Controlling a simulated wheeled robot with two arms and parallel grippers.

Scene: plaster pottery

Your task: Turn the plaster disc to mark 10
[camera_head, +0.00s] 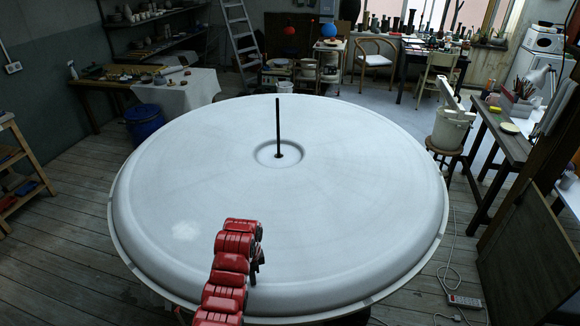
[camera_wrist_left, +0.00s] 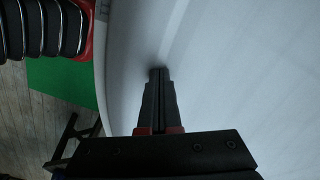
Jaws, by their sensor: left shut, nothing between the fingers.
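The plaster disc (camera_head: 350,210) is a large, round, pale grey-white slab with a raised rounded edge. It fills the middle of the head view, and its surface also shows in the wrist view (camera_wrist_left: 240,70). A thin black upright rod (camera_head: 278,130) stands in a shallow round hollow at its centre. My left gripper (camera_head: 256,264) is over the disc's near part, left of centre. In the wrist view its two black fingers (camera_wrist_left: 158,73) are together and empty. A dark shadow surrounds the tips at the surface; they look very near or touching. I cannot read a mark 10. My right gripper is not in view.
A pale rim (camera_head: 436,258) runs round the disc. A stool with a white bucket (camera_head: 452,129) stands close at right, a blue bin (camera_head: 144,122) at left. A cable and a power strip (camera_head: 464,301) lie on the floor at right. The disc's top is otherwise clear.

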